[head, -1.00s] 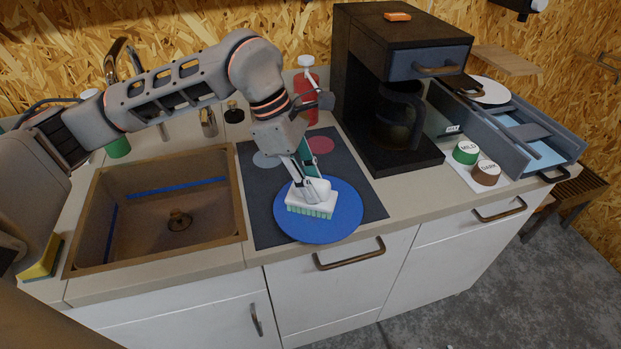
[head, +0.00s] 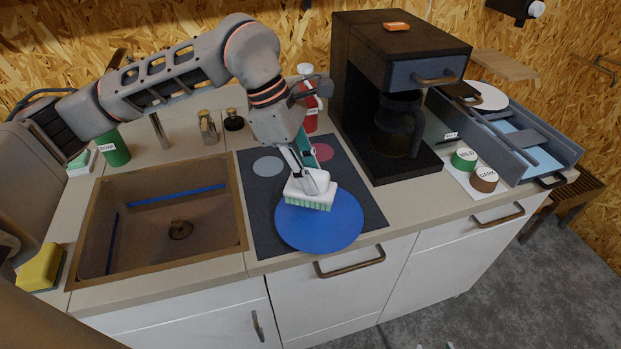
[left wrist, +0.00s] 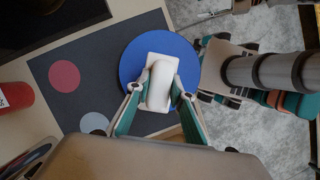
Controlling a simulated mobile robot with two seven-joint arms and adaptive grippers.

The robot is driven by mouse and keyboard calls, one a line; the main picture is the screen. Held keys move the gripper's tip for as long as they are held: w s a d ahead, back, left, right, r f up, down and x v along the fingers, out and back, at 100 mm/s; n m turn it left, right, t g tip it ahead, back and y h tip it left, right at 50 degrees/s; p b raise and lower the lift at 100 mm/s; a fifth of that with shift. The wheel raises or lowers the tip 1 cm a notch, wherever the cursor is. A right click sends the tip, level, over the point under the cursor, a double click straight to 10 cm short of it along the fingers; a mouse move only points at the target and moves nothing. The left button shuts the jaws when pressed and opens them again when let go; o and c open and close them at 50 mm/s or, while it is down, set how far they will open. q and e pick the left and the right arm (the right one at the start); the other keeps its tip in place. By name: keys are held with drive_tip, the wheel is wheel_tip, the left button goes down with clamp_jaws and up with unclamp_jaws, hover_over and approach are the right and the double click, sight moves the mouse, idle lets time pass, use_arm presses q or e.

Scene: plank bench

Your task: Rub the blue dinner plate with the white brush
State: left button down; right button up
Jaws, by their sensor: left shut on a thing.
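The blue dinner plate (head: 322,230) lies on the dark mat (head: 262,225) near the counter's front edge. It also shows in the left wrist view (left wrist: 130,68). My left gripper (head: 310,178) is shut on the handle of the white brush (head: 311,196). The brush is held with its green bristles down over the back-left part of the plate. In the left wrist view the white brush (left wrist: 158,115) lies between my fingertips (left wrist: 158,92). Whether the bristles press on the plate is hard to tell.
A sink (head: 165,235) is left of the mat, with a yellow sponge (head: 40,268) at its near left. A coffee machine (head: 355,100) stands behind right. Red (head: 308,110) and green (head: 113,150) bottles stand at the back. Grey and pink discs mark the mat.

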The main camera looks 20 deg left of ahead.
use_arm(q)
wheel_tip(320, 180, up, 3)
drive_tip(key=shift+f+p, duration=0.2)
drive_tip(key=shift+p, duration=0.4)
drive_tip(key=shift+r, duration=0.35)
drive_tip(key=shift+r+p, duration=0.35)
drive_tip(key=shift+r, duration=0.05)
use_arm(e)
drive_tip(key=shift+s+d+h, duration=0.35)
drive_tip(key=shift+d+h, duration=0.05)
drive_tip(key=shift+d, duration=0.35)
use_arm(q)
drive_tip(key=shift+a, duration=0.1)
use_arm(e)
drive_tip(key=shift+a+r, duration=0.2)
